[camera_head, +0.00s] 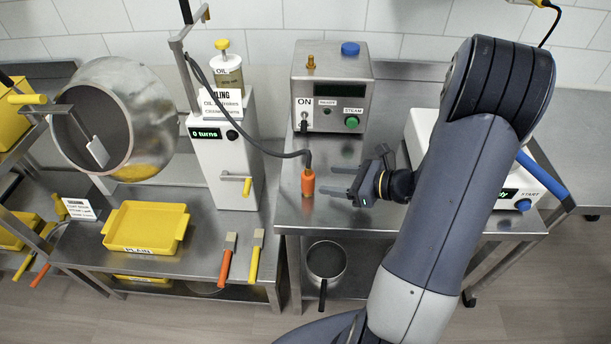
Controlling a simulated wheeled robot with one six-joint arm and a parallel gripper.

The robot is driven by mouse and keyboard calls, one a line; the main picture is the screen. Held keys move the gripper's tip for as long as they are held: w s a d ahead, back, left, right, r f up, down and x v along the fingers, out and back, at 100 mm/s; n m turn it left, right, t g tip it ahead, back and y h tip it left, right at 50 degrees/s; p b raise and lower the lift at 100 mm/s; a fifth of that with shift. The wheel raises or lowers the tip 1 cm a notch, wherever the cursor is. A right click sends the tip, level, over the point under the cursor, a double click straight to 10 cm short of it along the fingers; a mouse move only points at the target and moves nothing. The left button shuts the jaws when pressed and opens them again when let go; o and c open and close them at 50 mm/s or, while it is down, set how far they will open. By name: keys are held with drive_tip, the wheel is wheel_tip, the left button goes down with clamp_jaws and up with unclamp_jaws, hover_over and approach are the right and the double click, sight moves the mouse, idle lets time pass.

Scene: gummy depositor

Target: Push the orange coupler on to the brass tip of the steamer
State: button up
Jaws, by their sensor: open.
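The orange coupler (308,182) stands upright on the steel table, on the end of a dark hose (283,154) that runs up to the left. The steamer (331,92) is a steel box at the back of the table, with a switch marked ON, a green STEAM button and a blue cap. The brass tip (311,61) stands up from its top at the left. My gripper (340,182) is open and points left, with its fingers just right of the coupler. It looks empty; whether a fingertip touches the coupler, I cannot tell.
A white oiling machine (219,150) with a crank stands left of the table. A steel drum (115,115) and a yellow tray (146,227) are further left. A white device (510,188) sits at right, partly behind my arm. Bare table (345,218) lies in front of my gripper.

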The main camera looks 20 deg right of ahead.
sight(308, 177)
drive_tip(key=shift+x, duration=1)
drive_tip(key=x, duration=0.1)
drive_tip(key=p+x, duration=0.1)
drive_tip(key=x, duration=0.3)
drive_tip(key=shift+s+a+r, duration=0.25)
drive_tip(key=shift+a+r, duration=0.05)
drive_tip(key=shift+w+a+f+p, duration=0.15)
drive_tip(key=shift+w+a+p, duration=0.05)
drive_tip(key=shift+p, duration=0.1)
drive_tip(key=c, duration=1.1)
drive_tip(key=shift+r, duration=5.05)
